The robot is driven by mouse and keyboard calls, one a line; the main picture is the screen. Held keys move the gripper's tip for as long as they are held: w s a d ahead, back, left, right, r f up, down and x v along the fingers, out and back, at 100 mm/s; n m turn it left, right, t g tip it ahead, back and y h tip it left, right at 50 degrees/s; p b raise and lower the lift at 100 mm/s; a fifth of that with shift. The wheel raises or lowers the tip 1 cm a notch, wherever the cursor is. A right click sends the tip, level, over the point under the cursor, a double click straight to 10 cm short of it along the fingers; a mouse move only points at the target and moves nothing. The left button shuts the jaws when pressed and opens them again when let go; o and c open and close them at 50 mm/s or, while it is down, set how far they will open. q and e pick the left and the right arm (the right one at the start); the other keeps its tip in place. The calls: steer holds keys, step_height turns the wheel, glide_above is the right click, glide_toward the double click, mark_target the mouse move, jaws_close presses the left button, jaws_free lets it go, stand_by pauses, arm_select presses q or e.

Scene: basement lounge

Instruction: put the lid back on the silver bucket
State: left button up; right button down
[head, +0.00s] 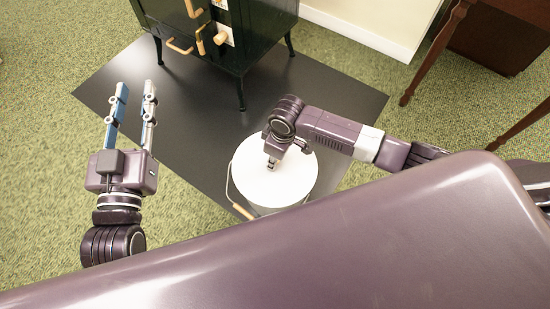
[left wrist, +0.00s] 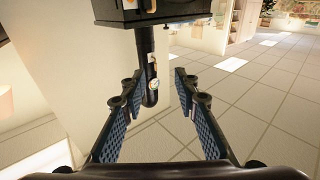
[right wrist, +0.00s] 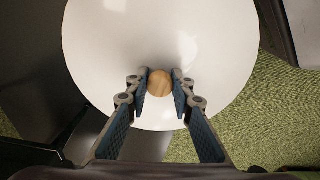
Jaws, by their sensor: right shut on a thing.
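A round white lid (head: 292,186) with a wooden knob (right wrist: 160,83) lies over the top of the silver bucket (head: 234,195), whose side and wire handle show at the left. The lid looks roughly level; I cannot tell whether it rests on the rim or is slightly above it. My right gripper (head: 271,165) points down at the lid's middle and is shut on the knob, which shows between its fingers in the right wrist view (right wrist: 160,88). The lid hides the bucket's opening. My left gripper (head: 136,87) is open and empty, away to the left.
The bucket stands on a dark floor mat (head: 200,130) over green carpet (head: 40,70). A dark green stove (head: 250,40) with wooden handles stands behind it. Wooden furniture legs (head: 435,55) are at the right. The carpet at the left is clear.

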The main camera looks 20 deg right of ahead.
arm_select(q)
steer(key=shift+f+g+y, duration=0.3)
steer(key=shift+f, duration=0.4)
steer(key=shift+s+a+f, duration=0.1)
steer(key=shift+f, duration=0.25)
steer(key=shift+f, duration=0.15)
steer(key=shift+a+f+g, duration=0.1)
steer(key=shift+f+g, duration=0.15)
steer(key=shift+g, duration=0.05)
steer(key=shift+f+p, duration=0.1)
steer(key=shift+p, duration=0.2)
steer(key=shift+f, duration=0.2)
steer(key=shift+a+f+g, duration=0.15)
steer(key=shift+f+g, duration=0.3)
steer(key=shift+g, duration=0.05)
steer(key=shift+s+f, duration=0.1)
steer(key=shift+f, duration=0.15)
steer(key=shift+f, duration=0.1)
